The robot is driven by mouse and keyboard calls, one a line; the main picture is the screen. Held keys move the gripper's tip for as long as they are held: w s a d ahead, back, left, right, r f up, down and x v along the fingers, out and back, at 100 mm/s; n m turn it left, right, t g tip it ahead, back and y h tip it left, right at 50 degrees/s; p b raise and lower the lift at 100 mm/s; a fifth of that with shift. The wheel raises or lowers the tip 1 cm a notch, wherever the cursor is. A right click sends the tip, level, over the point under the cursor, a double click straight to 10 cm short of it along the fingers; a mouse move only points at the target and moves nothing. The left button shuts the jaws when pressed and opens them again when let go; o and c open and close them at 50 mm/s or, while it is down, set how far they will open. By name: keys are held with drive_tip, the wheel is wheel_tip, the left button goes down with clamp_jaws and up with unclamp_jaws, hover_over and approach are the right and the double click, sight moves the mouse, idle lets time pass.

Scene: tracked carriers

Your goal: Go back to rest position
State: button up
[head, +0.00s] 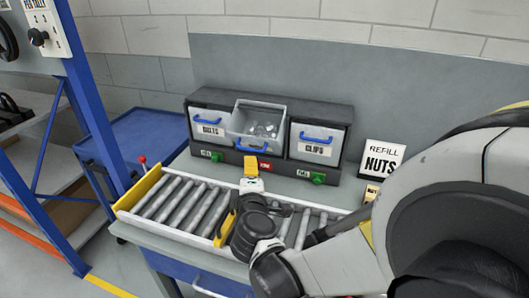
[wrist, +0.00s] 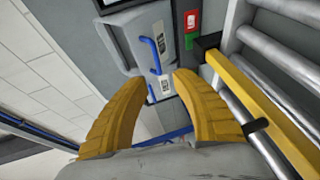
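My gripper (head: 250,167) has yellow fingers and hangs above the roller conveyor (head: 190,202), in front of the drawer cabinet (head: 225,100). In the wrist view the two curved fingers (wrist: 160,80) stand apart with nothing between their tips. My white and dark arm reaches in from the right and hides part of the conveyor. The cabinet's middle drawer (head: 240,128) is pulled out and holds small shiny pieces. The left drawer (head: 210,125) and the right drawer, labelled CLIPS (head: 316,145), are shut.
A yellow bar (head: 225,228) crosses the rollers close to my arm. A sign reading REFILL NUTS (head: 382,157) stands right of the cabinet. A blue cart (head: 140,140) and a blue-framed rack (head: 85,130) stand at the left. Floor shows at the lower left.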

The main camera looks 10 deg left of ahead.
drive_tip(key=s+d+r+m+g+h, duration=0.15)
drive_tip(key=d+m, duration=0.25)
drive_tip(key=d, duration=0.5)
drive_tip(key=d+r+m+g+h, duration=0.1)
drive_tip(key=d+m+h, duration=0.15)
drive_tip(key=d, duration=0.65)
drive_tip(key=s+d+r+m+g+h, duration=0.1)
drive_tip(key=d+m+h, duration=0.1)
drive_tip(key=d+m, duration=0.5)
drive_tip(key=s+d+f+m+g, duration=0.1)
drive_tip(key=s+d+m+g, duration=0.1)
drive_tip(key=s+d, duration=0.4)
drive_tip(key=s+d+f+m+g+y, duration=0.1)
drive_tip(key=s+d+m, duration=0.4)
drive_tip(key=s, duration=0.7)
drive_tip(key=shift+d+f+g, duration=0.8)
drive_tip(key=shift+g, duration=0.05)
